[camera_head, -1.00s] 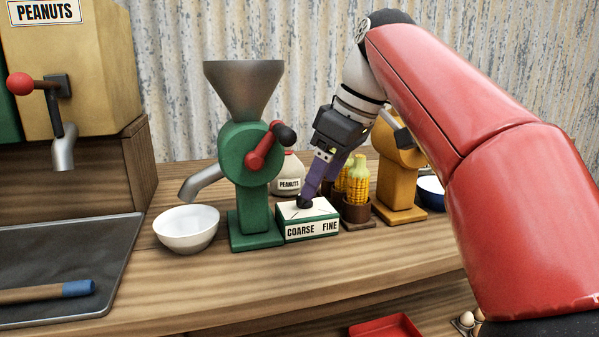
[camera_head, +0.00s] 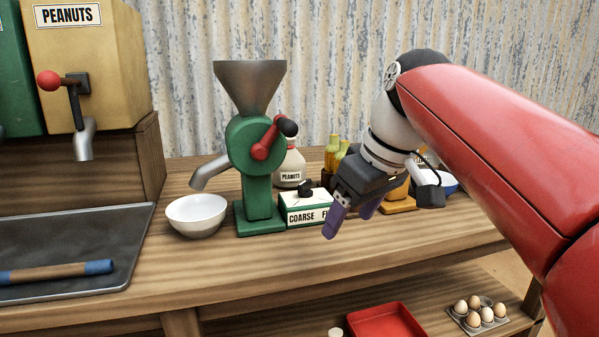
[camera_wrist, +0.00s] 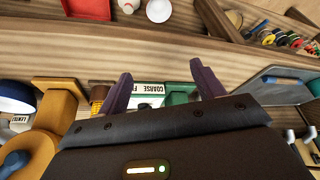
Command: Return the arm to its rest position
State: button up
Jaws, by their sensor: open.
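My gripper (camera_head: 348,222) is open and empty in the head view. It hangs above the counter, in front and to the right of the coarse/fine box (camera_head: 303,212), and covers part of its label. The box's dark knob (camera_head: 305,188) is clear of the fingers. In the wrist view the two purple fingers of my gripper (camera_wrist: 163,88) stand apart, with the box label (camera_wrist: 150,88) seen between them. My red arm (camera_head: 480,140) reaches in from the right.
A green grinder (camera_head: 258,185) stands left of the box, with a white bowl (camera_head: 197,214) under its spout. A peanut jar (camera_head: 291,168) stands behind. A yellow peanut dispenser (camera_head: 95,70) is at left. A red tray (camera_head: 388,320) and eggs (camera_head: 474,308) sit on the lower shelf.

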jog(key=s+d+f+m+t+h, duration=0.1)
jog(key=s+d+f+m, duration=0.2)
jog(key=s+f, duration=0.4)
jog(key=s+d+f+m+t+h, duration=0.1)
jog(key=s+d+f+m, duration=0.3)
jog(key=f, duration=1)
jog(key=s+m+h, duration=0.1)
jog(key=s, duration=0.2)
jog(key=shift+s+d, duration=0.15)
jog(key=shift+d, duration=0.05)
